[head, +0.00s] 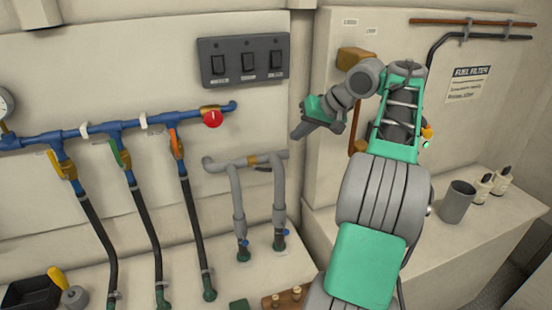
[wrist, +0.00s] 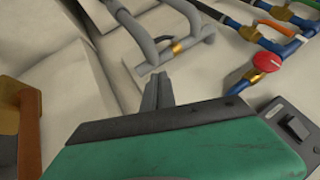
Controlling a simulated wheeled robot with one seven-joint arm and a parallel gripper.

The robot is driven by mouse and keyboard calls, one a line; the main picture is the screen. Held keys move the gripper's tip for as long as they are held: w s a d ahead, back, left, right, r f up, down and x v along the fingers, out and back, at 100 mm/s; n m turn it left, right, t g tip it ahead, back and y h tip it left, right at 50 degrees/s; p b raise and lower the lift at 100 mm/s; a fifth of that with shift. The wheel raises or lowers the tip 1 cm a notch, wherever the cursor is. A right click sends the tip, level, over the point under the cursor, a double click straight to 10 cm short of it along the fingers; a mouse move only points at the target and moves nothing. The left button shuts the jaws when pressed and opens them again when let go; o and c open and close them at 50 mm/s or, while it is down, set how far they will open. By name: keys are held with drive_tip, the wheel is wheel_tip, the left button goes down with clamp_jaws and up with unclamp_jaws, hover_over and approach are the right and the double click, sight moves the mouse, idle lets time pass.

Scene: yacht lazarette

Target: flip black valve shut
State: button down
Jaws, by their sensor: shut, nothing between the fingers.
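The black valve (head: 263,169) has a small dark handle beside a brass body on the short horizontal grey pipe, low on the back wall.
A blue pipe (head: 60,135) carries orange, green and yellow-handled valves and a red knob (head: 212,119) left of the grey pipe. A black switch panel (head: 243,61) is above. A grey cup (head: 457,202) and small bottles (head: 484,186) stand on the right ledge.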

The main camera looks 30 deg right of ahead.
sight(262, 169)
drive_tip(key=shift+a, duration=0.1)
drive_tip(key=b+x, duration=0.3)
drive_tip(key=x, duration=0.7)
drive_tip(key=shift+w+a+f+b, duration=0.1)
drive_tip(key=shift+w+f+b, duration=0.15)
drive_tip(key=shift+b, duration=0.15)
drive_tip(key=shift+s+a+f+b, duration=0.15)
drive_tip(key=shift+a+f+b, duration=0.2)
drive_tip(key=shift+f, duration=0.25)
drive_tip(key=shift+s+a+f+b, duration=0.15)
drive_tip(key=shift+a+f+b, duration=0.15)
drive_tip(key=shift+f, duration=0.3)
drive_tip(key=shift+a+f, duration=0.15)
drive_tip(key=shift+f, duration=0.15)
